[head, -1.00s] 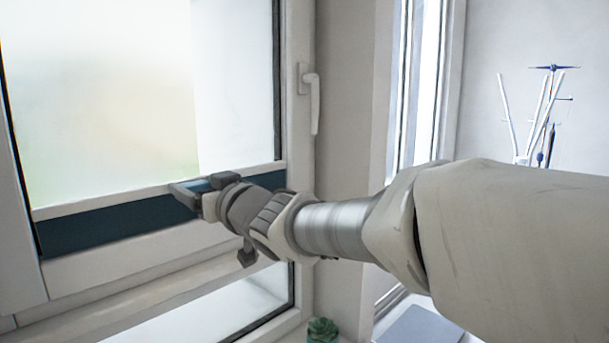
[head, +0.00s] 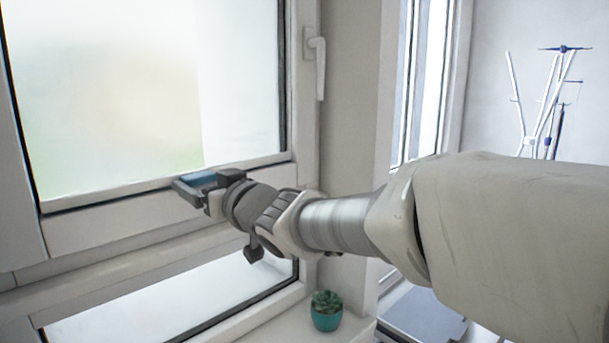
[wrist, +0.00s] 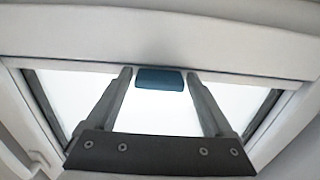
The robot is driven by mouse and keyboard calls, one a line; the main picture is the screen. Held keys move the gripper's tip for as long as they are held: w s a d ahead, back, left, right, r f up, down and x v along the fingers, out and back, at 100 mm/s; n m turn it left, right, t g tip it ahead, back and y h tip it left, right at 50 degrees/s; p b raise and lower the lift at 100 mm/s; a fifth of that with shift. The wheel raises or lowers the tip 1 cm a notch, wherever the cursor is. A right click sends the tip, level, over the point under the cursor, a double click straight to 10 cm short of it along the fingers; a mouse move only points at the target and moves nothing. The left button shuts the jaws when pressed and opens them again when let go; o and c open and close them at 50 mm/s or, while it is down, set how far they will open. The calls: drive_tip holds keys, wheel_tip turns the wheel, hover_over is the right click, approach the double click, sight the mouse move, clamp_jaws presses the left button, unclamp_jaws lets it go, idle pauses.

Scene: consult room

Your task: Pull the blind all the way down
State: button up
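The pale blind (head: 105,95) covers the upper window pane. Its white bottom bar (head: 110,190) lies close above the sill of the frame, with only a thin dark line under it. A small teal tab (head: 205,180) is at the bar; it also shows in the wrist view (wrist: 160,79). In the wrist view the fingers of my gripper (wrist: 159,76) flank the tab closely; exact contact is hard to see.
A white window handle (head: 319,65) is on the frame at right. A small plant in a teal pot (head: 327,318) stands on the sill below my arm. A second window (head: 418,80) and a white stand (head: 545,105) are further right.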

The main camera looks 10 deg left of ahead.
drive_tip(key=shift+o, duration=0.6)
drive_tip(key=shift+r, duration=0.2)
drive_tip(key=shift+s+d, duration=0.15)
drive_tip(key=shift+d, duration=0.1)
drive_tip(key=p+v, duration=0.1)
drive_tip(key=v, duration=1.5)
drive_tip(key=shift+s+d+p, duration=0.25)
drive_tip(key=shift+d+p, duration=0.05)
drive_tip(key=shift+d, duration=0.05)
